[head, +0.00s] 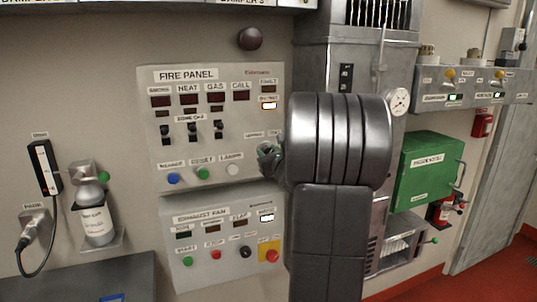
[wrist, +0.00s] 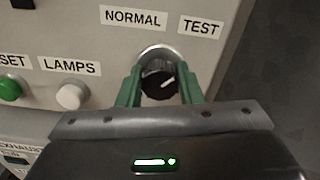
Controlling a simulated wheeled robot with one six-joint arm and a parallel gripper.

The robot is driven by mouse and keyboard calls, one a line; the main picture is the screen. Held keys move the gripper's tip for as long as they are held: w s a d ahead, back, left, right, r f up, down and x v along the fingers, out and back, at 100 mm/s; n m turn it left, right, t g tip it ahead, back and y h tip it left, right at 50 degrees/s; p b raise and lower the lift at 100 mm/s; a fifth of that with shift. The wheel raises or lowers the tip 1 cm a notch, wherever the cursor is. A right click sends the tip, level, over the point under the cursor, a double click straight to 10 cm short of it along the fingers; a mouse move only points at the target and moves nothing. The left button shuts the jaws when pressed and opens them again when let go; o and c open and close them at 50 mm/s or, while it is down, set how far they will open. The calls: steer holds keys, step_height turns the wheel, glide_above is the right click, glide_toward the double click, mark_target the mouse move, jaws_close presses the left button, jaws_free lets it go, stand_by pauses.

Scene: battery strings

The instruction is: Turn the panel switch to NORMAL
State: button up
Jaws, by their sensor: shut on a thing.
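The panel switch is a black round knob (wrist: 157,79) with a white pointer line, on a silver collar. It sits below the NORMAL label (wrist: 133,18) and the TEST label (wrist: 200,27) in the wrist view. The white line slants up to the right, toward the TEST side. My gripper (wrist: 160,88) has its green fingers on both sides of the knob and is shut on it. In the head view my gripper (head: 268,154) is at the right edge of the fire panel (head: 240,120), and my arm hides part of that edge.
The white LAMPS button (wrist: 72,97) and green RESET button (wrist: 9,89) are left of my gripper. The exhaust fan panel (head: 215,270) is just below. A grey metal cabinet (head: 312,62) stands behind my arm at right.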

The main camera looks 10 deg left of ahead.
steer(key=shift+f+b, duration=0.15)
steer(key=shift+b, duration=0.15)
steer(key=n+b, duration=0.2)
steer(key=b, duration=0.2)
steer(key=shift+f+n, duration=0.15)
steer(key=shift+n, duration=0.25)
steer(key=n+b, duration=0.5)
steer(key=b, duration=0.1)
steer(key=n+b, duration=0.4)
steer(key=n, duration=0.1)
steer(key=n+b, duration=0.4)
steer(key=shift+n, duration=0.4)
steer(key=o, duration=1)
steer(key=shift+c, duration=0.2)
steer(key=shift+r, duration=0.2)
steer(key=shift+s, duration=0.1)
